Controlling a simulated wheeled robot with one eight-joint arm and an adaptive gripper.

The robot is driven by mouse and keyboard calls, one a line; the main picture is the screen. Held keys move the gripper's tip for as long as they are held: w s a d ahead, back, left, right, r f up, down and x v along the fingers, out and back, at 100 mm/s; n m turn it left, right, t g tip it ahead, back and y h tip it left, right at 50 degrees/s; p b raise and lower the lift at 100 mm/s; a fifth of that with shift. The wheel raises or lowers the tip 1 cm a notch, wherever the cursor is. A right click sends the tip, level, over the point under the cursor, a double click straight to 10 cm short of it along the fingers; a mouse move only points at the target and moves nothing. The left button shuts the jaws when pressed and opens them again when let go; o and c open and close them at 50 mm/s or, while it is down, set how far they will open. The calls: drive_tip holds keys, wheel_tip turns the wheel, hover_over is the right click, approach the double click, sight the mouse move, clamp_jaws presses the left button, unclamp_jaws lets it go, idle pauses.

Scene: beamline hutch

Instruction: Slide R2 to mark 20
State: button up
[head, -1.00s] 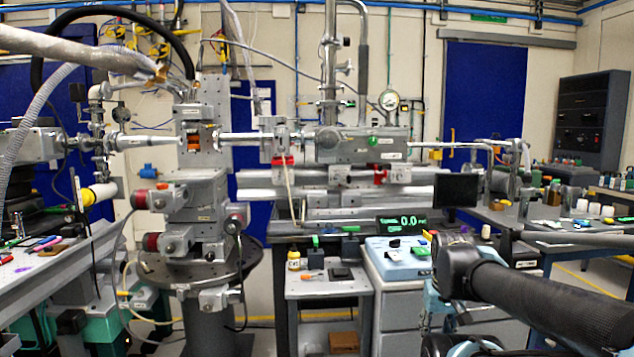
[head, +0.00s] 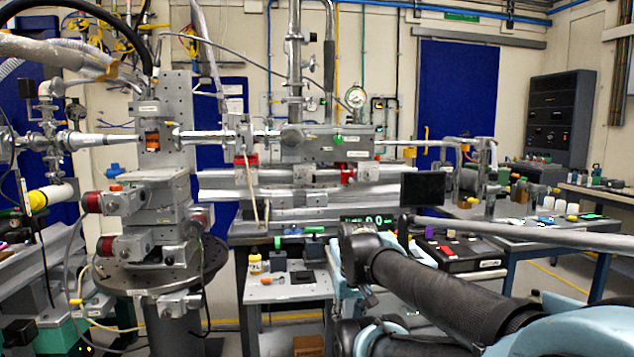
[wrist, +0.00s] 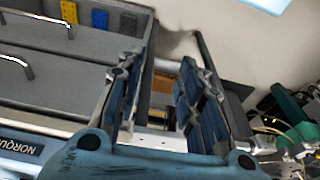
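A long grey rail (head: 215,196) runs across the middle of the head view. Two carriages with red parts sit along it, one on the left (head: 246,160) and one on the right (head: 352,175). Their labels and any scale marks are too small to read, so I cannot tell which is R2. My gripper (wrist: 160,80) shows in the wrist view with its two dark fingers apart and nothing between them. It is away from the rail, pointing towards grey drawers and the floor. I cannot make out its fingers in the head view.
A round grey stage table (head: 112,282) with stacked stages stands left of the rail. A small side table (head: 285,293) with a yellow-labelled jar (head: 255,264) is below. A bench (head: 600,197) stands at right. Grey drawers (wrist: 60,62) fill the wrist view's left.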

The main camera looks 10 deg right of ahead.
drive_tip(key=w+a+r+n+t+y, duration=0.2)
drive_tip(key=w+a+r+y, duration=0.25)
drive_tip(key=w+r, duration=0.4)
drive_tip(key=n+t+y, duration=0.4)
drive_tip(key=t+y, duration=0.1)
drive_tip(key=t, duration=0.6)
approach(315, 177)
drive_tip(key=x, duration=0.8)
drive_tip(key=shift+w, duration=0.3)
clamp_jaws()
